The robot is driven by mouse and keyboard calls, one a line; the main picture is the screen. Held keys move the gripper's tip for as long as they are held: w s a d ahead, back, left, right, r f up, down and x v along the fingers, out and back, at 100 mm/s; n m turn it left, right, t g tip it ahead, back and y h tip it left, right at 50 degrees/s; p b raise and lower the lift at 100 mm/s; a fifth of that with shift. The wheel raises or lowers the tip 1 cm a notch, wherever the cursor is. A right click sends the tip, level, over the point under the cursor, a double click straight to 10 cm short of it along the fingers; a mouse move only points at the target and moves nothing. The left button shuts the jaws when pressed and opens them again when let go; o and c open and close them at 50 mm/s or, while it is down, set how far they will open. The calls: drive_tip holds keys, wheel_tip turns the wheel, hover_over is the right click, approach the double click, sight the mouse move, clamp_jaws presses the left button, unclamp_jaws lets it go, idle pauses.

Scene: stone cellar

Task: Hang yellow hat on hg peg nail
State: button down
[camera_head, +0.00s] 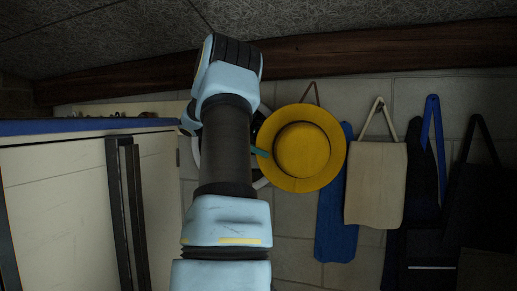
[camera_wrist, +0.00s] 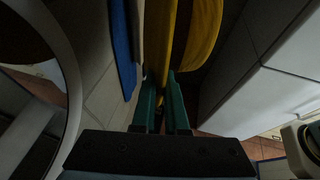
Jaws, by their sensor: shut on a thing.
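The yellow hat (camera_head: 304,149) is in front of the tiled wall, its round crown facing the head camera. A thin brown loop (camera_head: 310,88) shows above its brim; I cannot tell whether its top is on a nail. My gripper (camera_head: 263,153) is at the left side of the brim, mostly hidden behind my arm. In the wrist view, the teal fingers of my gripper (camera_wrist: 164,88) are shut on the yellow brim (camera_wrist: 167,45). No peg nail can be made out clearly.
Right of the hat hang a long blue thing (camera_head: 335,235), a beige bag (camera_head: 376,185), a blue-strapped bag (camera_head: 433,120) and a black bag (camera_head: 485,200). A wooden beam (camera_head: 390,58) runs above. A pale cabinet (camera_head: 75,200) with a blue top stands at left.

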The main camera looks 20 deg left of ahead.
drive_tip(key=w+f, duration=0.4)
drive_tip(key=w, duration=0.6)
idle(0.9)
drive_tip(key=shift+w, duration=0.1)
idle(0.5)
drive_tip(key=c, duration=0.9)
unclamp_jaws()
drive_tip(key=shift+o, duration=0.2)
